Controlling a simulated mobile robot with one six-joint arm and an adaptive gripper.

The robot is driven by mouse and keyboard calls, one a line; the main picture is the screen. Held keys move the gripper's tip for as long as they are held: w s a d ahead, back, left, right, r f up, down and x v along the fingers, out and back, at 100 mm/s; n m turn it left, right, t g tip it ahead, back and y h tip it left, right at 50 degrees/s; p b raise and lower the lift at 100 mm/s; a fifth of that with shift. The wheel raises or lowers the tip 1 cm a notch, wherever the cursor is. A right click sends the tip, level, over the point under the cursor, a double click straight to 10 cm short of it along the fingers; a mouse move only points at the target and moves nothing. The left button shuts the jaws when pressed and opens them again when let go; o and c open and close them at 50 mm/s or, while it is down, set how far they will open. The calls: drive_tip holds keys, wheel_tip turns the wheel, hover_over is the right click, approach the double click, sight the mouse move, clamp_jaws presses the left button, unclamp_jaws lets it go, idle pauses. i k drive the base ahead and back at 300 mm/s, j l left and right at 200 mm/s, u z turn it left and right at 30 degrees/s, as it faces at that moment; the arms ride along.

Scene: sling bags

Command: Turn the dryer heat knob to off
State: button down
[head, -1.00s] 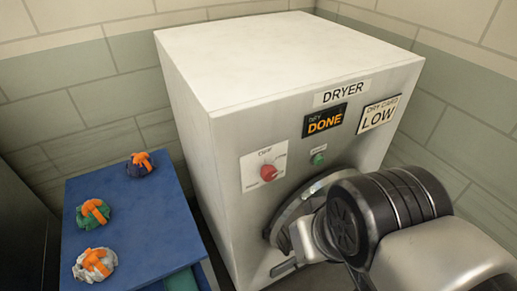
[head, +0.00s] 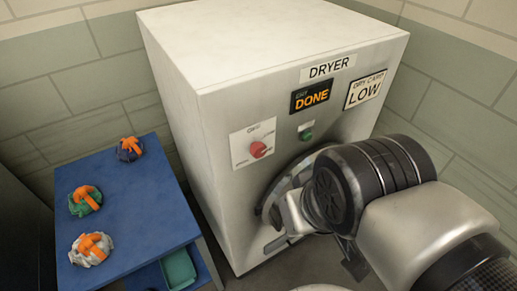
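The dryer (head: 225,215) is a large pale box with a "DRYER" label on its front. Its red heat knob (head: 258,149) sits on a white plate (head: 240,156), with a word at the top that looks like "OFF". Where the knob points is too small to tell. My gripper (head: 274,228) is low in front of the dryer's round door, below the knob and apart from it. My own arm links hide much of the gripper and door, so its opening is unclear. Nothing covers the knob.
A display (head: 311,96) reads "DONE" and a card (head: 363,89) reads "LOW". A green button (head: 307,135) is right of the knob. A blue table (head: 140,210) at left holds several tied bags with orange straps. A green bin (head: 178,269) sits under it.

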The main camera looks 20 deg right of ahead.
sight(257, 150)
drive_tip(key=k+j+u, duration=0.1)
drive_tip(key=k+u, duration=0.15)
drive_tip(key=u, duration=0.25)
drive_tip(key=k+j+u, duration=0.15)
drive_tip(key=u, duration=0.3)
